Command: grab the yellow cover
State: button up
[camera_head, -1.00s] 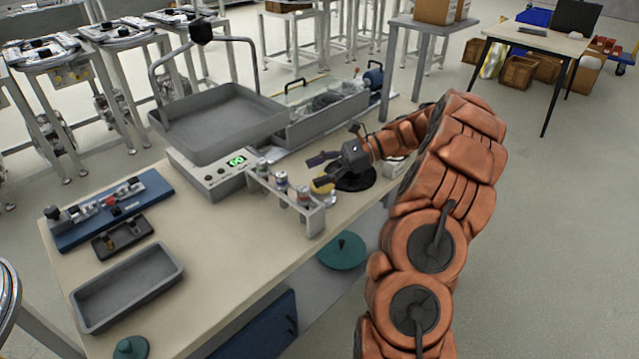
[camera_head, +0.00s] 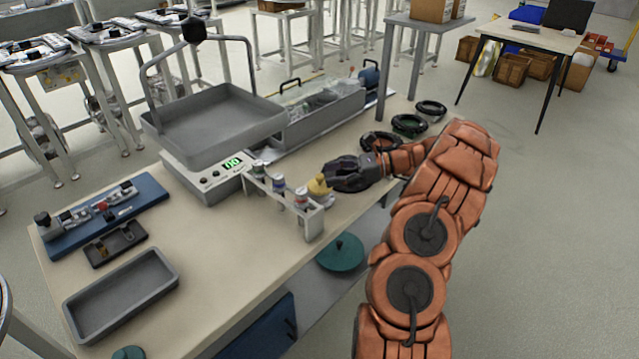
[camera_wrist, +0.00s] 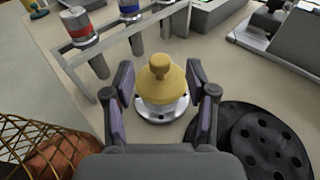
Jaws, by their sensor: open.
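The yellow cover (camera_wrist: 161,82) is a round dome with a small knob on top. It sits on a silver flanged base on the table in the wrist view. My gripper (camera_wrist: 164,100) is open, with one finger on either side of the cover and a visible gap to each side. In the head view the yellow cover (camera_head: 318,186) shows just left of my gripper (camera_head: 334,178), which partly hides it.
A grey rack (camera_head: 312,222) with several capped bottles stands close to the left of the cover. Black perforated discs (camera_wrist: 262,140) lie to the right in the wrist view. A scale with a grey tray (camera_head: 215,125) stands behind. A teal disc (camera_head: 340,252) is on the lower shelf.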

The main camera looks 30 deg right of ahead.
aim_at(320, 176)
jog(key=x, duration=0.4)
jog(key=shift+r+p, duration=0.15)
jog(key=shift+p, duration=0.25)
grip_shut()
